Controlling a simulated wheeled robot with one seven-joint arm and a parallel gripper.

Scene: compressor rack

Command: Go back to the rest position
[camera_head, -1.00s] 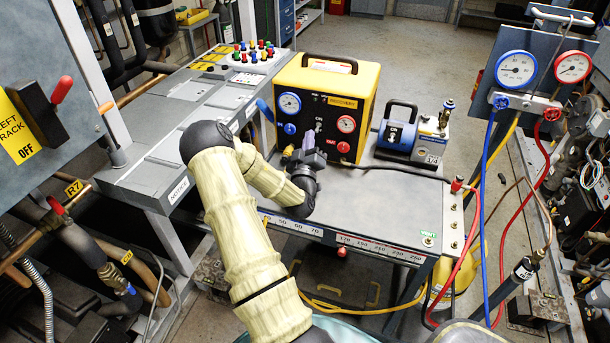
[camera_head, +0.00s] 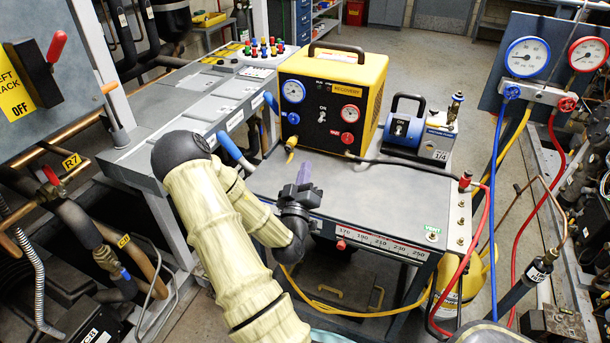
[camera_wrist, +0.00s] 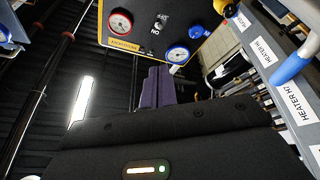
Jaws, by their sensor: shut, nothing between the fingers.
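My gripper (camera_head: 304,172) has purple fingers and is shut with nothing between them. In the head view it is above the front left part of the grey cart top (camera_head: 385,195), apart from the yellow recovery machine (camera_head: 352,75) behind it. The wrist view shows the closed purple fingers (camera_wrist: 158,84) pointing toward the machine's black front panel (camera_wrist: 160,25), with a gap between. The arm is folded, with its pale elbow section at the lower left of the head view.
A blue vacuum pump (camera_head: 405,130) stands on the cart's right. Blue and red hoses hang from the gauge manifold (camera_head: 535,92) at right.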

